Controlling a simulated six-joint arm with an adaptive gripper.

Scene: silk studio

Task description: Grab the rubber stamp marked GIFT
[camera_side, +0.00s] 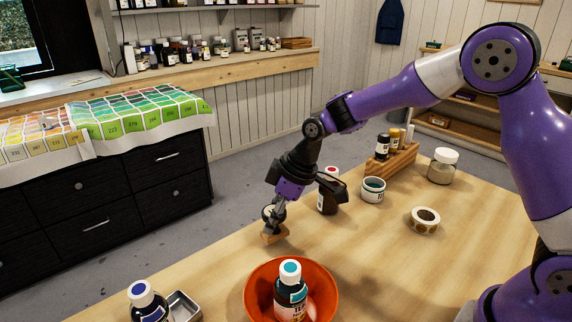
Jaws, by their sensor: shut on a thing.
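My gripper (275,211) points down near the far edge of the wooden table. It is shut on a small stamp (275,234) with a pale wooden block at its foot. The fingers hide much of the stamp's upper part. I cannot read any marking on it, so GIFT is not visible. The block is at or just above the table top; I cannot tell whether it touches. The stamp looks slightly tilted.
An orange bowl (255,312) holding a teal-capped bottle (290,292) stands in front. A blue-capped bottle (147,304) and metal tray (184,307) are front left. A dark bottle (327,199), jar (373,190), tape roll (424,220) and wooden rack (393,165) stand right.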

